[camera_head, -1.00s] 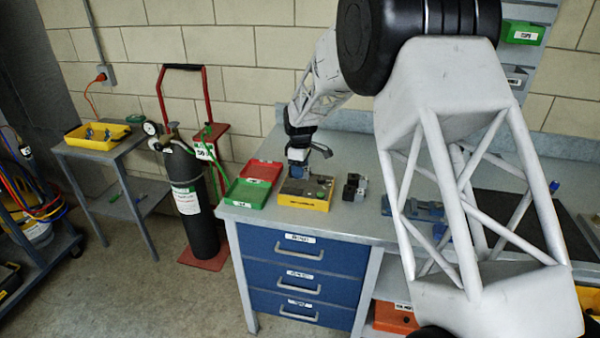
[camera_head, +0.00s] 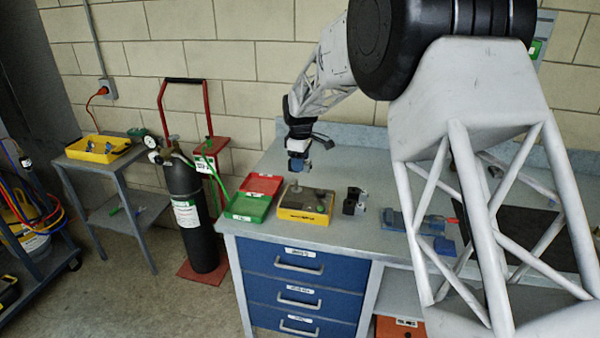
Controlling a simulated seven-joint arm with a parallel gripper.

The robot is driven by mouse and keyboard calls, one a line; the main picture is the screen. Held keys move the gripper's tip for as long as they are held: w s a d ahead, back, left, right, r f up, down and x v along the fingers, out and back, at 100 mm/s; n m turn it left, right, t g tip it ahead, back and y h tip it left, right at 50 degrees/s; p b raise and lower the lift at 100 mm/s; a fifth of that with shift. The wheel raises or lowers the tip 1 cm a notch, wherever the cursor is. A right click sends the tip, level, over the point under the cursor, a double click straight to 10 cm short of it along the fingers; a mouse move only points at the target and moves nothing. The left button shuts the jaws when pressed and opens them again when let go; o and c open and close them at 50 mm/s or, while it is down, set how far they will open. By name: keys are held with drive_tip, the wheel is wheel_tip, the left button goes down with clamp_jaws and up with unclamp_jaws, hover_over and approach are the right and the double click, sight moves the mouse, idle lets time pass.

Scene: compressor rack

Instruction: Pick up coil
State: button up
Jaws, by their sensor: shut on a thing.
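My gripper (camera_head: 298,158) is above the left part of a yellow-edged block (camera_head: 305,215) on the bench. It points down and is shut on the small dark coil (camera_head: 296,166), which is hard to make out between the fingers. The coil is held clear of the block. A thin pale upright stem (camera_head: 295,188) on the block shows bare below it.
A green tray (camera_head: 246,207) and a red tray (camera_head: 262,184) lie left of the block. Small dark and grey parts (camera_head: 354,201) stand to its right, with blue tools (camera_head: 420,220) beyond.

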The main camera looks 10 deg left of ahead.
drive_tip(key=shift+r, duration=0.95)
drive_tip(key=shift+r, duration=0.2)
drive_tip(key=shift+r, duration=2.25)
drive_tip(key=shift+d, duration=0.1)
drive_tip(key=w+d+m, duration=0.1)
drive_tip(key=d+m, duration=0.7)
drive_tip(key=d, duration=1.2)
drive_tip(key=w+d+m, duration=0.2)
drive_tip(key=d+m, duration=0.7)
drive_tip(key=d, duration=1)
drive_tip(key=shift+w+d+f, duration=0.25)
drive_tip(key=shift+d+f, duration=0.15)
